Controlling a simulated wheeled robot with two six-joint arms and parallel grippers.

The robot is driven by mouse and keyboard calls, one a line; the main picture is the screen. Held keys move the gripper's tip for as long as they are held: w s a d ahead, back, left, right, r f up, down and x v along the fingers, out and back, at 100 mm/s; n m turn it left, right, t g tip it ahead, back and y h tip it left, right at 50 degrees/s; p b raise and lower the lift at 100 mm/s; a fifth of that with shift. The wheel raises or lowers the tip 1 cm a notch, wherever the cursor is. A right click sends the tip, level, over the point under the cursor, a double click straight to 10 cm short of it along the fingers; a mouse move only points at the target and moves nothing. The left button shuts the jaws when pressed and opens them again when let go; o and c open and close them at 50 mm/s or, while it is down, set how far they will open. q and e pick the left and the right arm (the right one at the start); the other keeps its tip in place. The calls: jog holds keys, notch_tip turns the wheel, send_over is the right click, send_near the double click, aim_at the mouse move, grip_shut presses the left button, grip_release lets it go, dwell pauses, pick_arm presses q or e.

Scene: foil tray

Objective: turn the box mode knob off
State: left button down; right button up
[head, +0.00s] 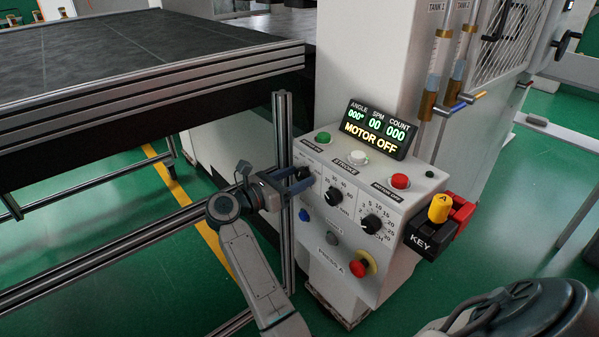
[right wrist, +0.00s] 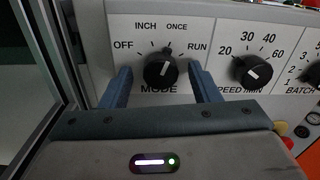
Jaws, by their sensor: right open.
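The mode knob (right wrist: 160,70) is black and round, on the white control box (head: 340,255). In the right wrist view its labels read OFF at left, INCH and ONCE above, RUN at right. Its white mark points up and slightly right, seemingly toward ONCE. My right gripper (right wrist: 160,84) is open, with one blue finger on each side of the knob. I cannot tell whether either finger touches it. In the head view my right gripper (head: 296,181) is at the box's left front and hides the mode knob. My left gripper is not in view.
The speed knob (head: 333,196) and batch knob (head: 371,224) sit right of the gripper. A display (head: 376,128) reads MOTOR OFF. A red emergency button (head: 360,268) sits below, a yellow key switch (head: 439,208) at right. A metal frame post (head: 284,130) stands close to my right gripper.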

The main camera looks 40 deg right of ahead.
jog(key=shift+d, duration=0.1)
jog(key=c, duration=1)
